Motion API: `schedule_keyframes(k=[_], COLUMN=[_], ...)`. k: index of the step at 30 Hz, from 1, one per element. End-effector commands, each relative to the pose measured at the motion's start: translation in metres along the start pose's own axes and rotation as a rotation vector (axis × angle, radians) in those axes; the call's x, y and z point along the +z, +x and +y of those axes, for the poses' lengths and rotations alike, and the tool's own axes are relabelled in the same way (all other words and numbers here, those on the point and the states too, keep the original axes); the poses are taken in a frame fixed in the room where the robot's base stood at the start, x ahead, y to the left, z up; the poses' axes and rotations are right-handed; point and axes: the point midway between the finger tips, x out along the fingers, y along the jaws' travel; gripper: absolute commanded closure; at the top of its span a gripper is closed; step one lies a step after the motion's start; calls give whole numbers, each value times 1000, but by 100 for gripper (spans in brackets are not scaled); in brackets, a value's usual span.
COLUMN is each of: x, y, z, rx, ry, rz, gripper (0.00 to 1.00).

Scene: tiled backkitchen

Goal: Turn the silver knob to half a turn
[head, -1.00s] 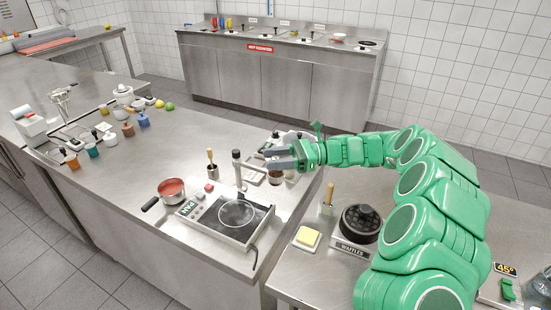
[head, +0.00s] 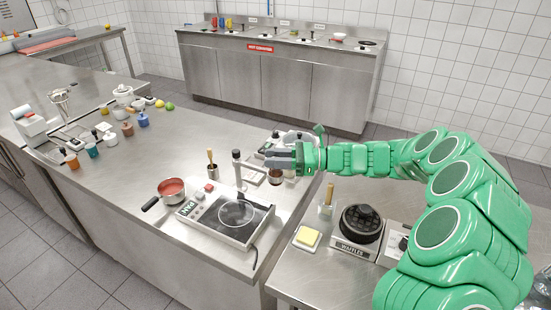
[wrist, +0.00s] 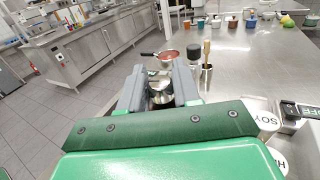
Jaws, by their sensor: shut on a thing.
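My gripper (head: 281,157) reaches in from the right over the far right end of the steel counter (head: 215,135). In the wrist view its two grey fingers (wrist: 159,92) are closed around a shiny silver, rounded piece with dark parts, which I take to be the silver knob (wrist: 160,97). The fingers cover much of it, and its turn angle cannot be read. In the head view the gripper hides the knob. A white-and-grey appliance (head: 291,137) stands just behind the gripper.
A small brown cup (head: 275,178) is just below the gripper. Close by stand a dark-topped grinder (head: 237,168), a hot plate (head: 228,217) and a red-filled pan (head: 171,188). A waffle maker (head: 361,225) is on the right counter.

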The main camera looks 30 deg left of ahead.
Motion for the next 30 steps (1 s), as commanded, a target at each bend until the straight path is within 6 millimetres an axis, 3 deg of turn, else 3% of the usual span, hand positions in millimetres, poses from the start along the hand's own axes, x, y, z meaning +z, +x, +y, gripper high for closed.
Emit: schedule_keyframes(k=[30], x=[4], y=[-3], z=[-3], rx=[-530], ry=[-3], rz=[-11], gripper=[99])
